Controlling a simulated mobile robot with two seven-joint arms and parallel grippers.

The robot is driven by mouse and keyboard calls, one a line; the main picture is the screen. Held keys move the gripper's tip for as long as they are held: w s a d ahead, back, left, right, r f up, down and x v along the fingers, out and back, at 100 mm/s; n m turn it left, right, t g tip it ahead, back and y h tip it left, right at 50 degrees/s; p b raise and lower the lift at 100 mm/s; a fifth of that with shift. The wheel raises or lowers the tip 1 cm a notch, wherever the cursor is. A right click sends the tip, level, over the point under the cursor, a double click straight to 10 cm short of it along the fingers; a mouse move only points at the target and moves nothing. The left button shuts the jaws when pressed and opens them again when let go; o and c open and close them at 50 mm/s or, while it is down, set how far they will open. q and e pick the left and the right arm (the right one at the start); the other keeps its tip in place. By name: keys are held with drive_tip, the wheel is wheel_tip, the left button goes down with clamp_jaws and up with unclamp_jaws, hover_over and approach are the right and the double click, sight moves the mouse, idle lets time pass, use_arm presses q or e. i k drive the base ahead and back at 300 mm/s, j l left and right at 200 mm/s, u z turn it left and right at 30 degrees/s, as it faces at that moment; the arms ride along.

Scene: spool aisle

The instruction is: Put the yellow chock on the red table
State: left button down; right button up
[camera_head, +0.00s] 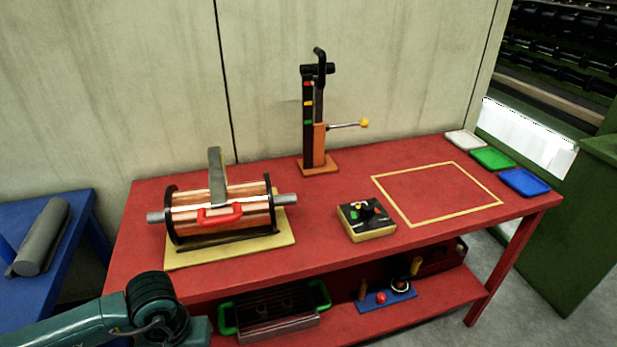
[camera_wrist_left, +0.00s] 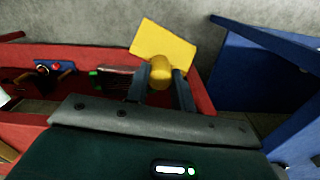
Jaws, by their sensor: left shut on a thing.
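The yellow chock (camera_wrist_left: 172,42) is in the left wrist view, a yellow block with a rounded knob between my fingers. My left gripper (camera_wrist_left: 161,82) is shut on that knob. The head view shows my left arm at the lower left, in front of the red table, but not its fingers or the chock. The red table (camera_head: 318,222) fills the middle of the head view. A thin yellow outline (camera_head: 408,224) marks a bare area on its right half. My right gripper is in neither view.
A copper spool (camera_head: 228,217) on a pale board takes up the table's left part. A lever stand (camera_head: 318,148) and a button box (camera_head: 366,220) stand mid-table. White, green and blue trays (camera_head: 525,182) line the right end. A blue table (camera_head: 75,215) stands left.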

sight(441, 195)
drive_tip(key=i+l, duration=0.1)
drive_tip(key=l, duration=0.35)
drive_tip(key=i+l, duration=0.1)
drive_tip(key=l, duration=0.3)
drive_tip(key=i+l, duration=0.1)
drive_tip(key=l, duration=0.35)
drive_tip(key=i+l, duration=0.1)
drive_tip(key=l, duration=0.3)
drive_tip(key=i+l, duration=0.1)
drive_tip(key=l, duration=0.35)
drive_tip(key=i+l, duration=0.1)
drive_tip(key=l, duration=0.3)
drive_tip(key=i+l, duration=0.1)
drive_tip(key=l, duration=0.35)
drive_tip(key=i+l, duration=0.1)
drive_tip(key=l, duration=0.3)
